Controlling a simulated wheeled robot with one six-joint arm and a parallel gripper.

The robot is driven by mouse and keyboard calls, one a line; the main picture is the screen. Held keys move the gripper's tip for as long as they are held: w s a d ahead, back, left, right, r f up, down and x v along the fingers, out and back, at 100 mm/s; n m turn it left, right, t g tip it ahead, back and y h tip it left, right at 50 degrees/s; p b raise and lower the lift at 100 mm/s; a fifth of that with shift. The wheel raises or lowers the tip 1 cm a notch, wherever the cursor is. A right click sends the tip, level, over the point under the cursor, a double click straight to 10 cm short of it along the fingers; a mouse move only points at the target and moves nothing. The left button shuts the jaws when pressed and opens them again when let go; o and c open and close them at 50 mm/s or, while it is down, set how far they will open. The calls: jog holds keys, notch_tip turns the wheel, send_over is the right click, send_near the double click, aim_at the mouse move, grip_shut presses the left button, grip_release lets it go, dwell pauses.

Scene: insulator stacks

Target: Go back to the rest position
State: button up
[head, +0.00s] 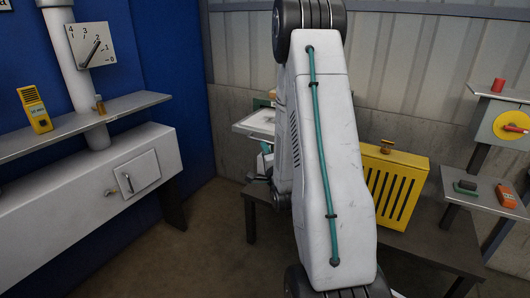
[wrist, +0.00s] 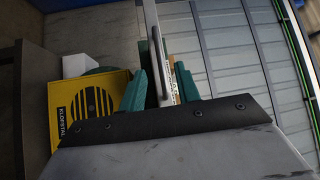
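My arm (head: 322,165) rises through the middle of the head view and hides much of what is behind it. My gripper (wrist: 160,75) shows in the wrist view with its two teal fingers apart. A pale bar and a narrow strip with printed marks show between the fingers. They look like the edge of something beyond, and I see no clear grip on them. In the head view I cannot make out the fingertips clearly; they are mostly behind my arm.
A yellow slotted box (head: 396,187) stands on the dark table (head: 430,244) right of my arm. A pale tray (head: 255,123) is behind the arm. A grey shelf (head: 75,124) and white cabinet (head: 85,185) line the left wall. A small shelf (head: 485,207) stands right. Floor at left is clear.

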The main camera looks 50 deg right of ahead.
dwell(0.3)
notch_tip(320, 180, down, 11)
jog(key=s+n+g+y, duration=0.2)
jog(key=n+g+y, duration=0.2)
jog(key=n+g, duration=0.15)
jog(key=s+a+n+g+y, duration=0.25)
jog(key=a+n+g, duration=0.2)
jog(key=a, duration=0.25)
jog(key=s+a+r+n+g+y, duration=0.2)
jog(key=s+a+r+n, duration=0.4)
jog(key=s+a+r, duration=0.4)
jog(key=s+a+r+n+g+y, duration=0.2)
jog(key=s+a+r+n, duration=0.4)
jog(key=s+a+r, duration=0.4)
jog(key=a+r+g, duration=0.1)
jog(key=a+r, duration=0.3)
jog(key=a, duration=0.2)
jog(key=shift+s+a+r+n, duration=0.15)
jog(key=shift+a+r+n, duration=0.2)
jog(key=shift+n, duration=0.05)
jog(key=shift+d, duration=0.1)
